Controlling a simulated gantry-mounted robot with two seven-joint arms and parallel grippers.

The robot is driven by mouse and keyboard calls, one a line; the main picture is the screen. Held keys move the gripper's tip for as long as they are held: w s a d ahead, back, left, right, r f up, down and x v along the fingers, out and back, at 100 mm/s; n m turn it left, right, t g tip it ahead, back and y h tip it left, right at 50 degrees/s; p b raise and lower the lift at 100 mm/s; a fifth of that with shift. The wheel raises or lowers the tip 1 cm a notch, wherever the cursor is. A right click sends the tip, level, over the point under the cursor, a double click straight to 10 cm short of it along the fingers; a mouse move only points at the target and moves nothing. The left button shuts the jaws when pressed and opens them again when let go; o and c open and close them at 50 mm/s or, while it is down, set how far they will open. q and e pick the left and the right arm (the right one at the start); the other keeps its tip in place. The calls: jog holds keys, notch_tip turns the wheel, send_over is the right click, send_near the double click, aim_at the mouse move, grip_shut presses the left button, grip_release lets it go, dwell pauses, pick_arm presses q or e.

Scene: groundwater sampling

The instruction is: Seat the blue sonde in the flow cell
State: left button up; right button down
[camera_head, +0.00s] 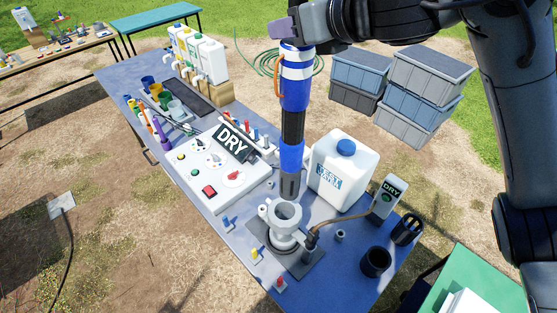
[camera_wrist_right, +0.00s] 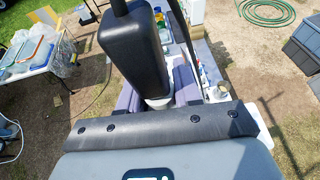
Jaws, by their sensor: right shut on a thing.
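The blue sonde (camera_head: 292,155) hangs roughly upright in the head view, with white bands and an orange loop near its top, a black middle and a grey lower end. My right gripper (camera_head: 297,32) is shut on its upper end. In the right wrist view, the purple fingers (camera_wrist_right: 158,97) show partly, behind a large black part. The flow cell (camera_head: 285,216) is a pale grey open cup on a dark plate on the blue table. The sonde's grey tip appears just above the cup's opening; the exact gap is hard to judge. My left gripper is not in view.
A white jug (camera_head: 343,172) stands close right of the sonde. A small meter reading DRY (camera_head: 386,196) has a cable to the flow cell. A white control panel (camera_head: 215,165) lies left. Black cups (camera_head: 375,262) stand near the right edge. Stacked crates (camera_head: 408,90) are behind.

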aim_at(282, 149)
jog(key=shift+s+a+r+n+y, duration=0.3)
jog(key=shift+a+r, duration=0.05)
jog(key=shift+a, duration=0.2)
jog(key=shift+f+g, duration=0.2)
jog(key=shift+g, duration=0.1)
notch_tip(282, 149, down, 28)
jog(key=p, duration=0.3)
jog(key=shift+r+p, duration=0.25)
jog(key=shift+p, duration=0.05)
pick_arm(q)
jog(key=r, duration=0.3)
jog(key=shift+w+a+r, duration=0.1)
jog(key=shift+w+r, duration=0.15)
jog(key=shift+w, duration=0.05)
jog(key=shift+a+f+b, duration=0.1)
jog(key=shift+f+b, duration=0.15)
jog(key=shift+b, duration=0.05)
pick_arm(e)
jog(key=shift+f, duration=0.2)
jog(key=c, duration=0.8)
grip_release()
jog(key=shift+f, duration=0.15)
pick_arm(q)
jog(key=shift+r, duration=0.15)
